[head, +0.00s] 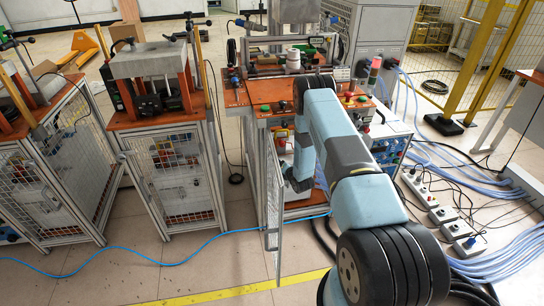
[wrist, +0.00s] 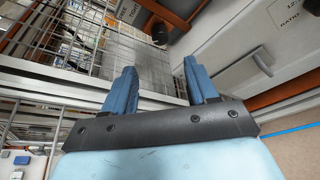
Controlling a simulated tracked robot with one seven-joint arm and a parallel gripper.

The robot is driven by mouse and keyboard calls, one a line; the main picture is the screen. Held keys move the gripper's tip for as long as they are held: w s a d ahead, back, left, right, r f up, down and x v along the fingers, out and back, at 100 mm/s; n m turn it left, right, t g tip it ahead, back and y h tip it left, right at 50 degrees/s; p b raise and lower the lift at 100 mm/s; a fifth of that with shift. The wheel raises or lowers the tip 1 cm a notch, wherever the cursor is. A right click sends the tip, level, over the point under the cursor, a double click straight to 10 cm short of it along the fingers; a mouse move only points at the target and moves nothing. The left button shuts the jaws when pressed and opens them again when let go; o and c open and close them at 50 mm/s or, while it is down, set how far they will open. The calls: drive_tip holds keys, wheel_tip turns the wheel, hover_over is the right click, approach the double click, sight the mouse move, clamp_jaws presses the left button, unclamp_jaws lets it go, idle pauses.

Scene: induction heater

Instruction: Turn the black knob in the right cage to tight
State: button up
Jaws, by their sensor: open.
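The right cage (head: 267,125) is the orange-topped, metal-framed stand at the centre of the head view. Its mesh door (head: 273,215) stands open toward me. My arm reaches down at the cage's open front, and the arm hides much of the inside. My gripper (wrist: 160,80) shows in the wrist view with its two blue fingers apart and nothing between them. A small dark round part (wrist: 160,31) lies beyond the fingers, near the top. I cannot tell whether it is the black knob. No black knob is clear in the head view.
Wire mesh (wrist: 75,45) is left of the fingers, and a pale box with a handle (wrist: 250,65) is right. Two other mesh cages, one here (head: 175,175), stand at left. Power strips (head: 440,210) and blue hoses lie right. A blue cable (head: 170,263) crosses the floor.

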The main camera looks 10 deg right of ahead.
drive_tip(key=x, duration=1.1)
drive_tip(key=shift+w+d, duration=0.1)
drive_tip(key=shift+w, duration=0.1)
drive_tip(key=shift+c, duration=0.3)
drive_tip(key=c, duration=0.9)
drive_tip(key=shift+d, duration=0.15)
drive_tip(key=shift+c, duration=0.5)
drive_tip(key=shift+f, duration=0.1)
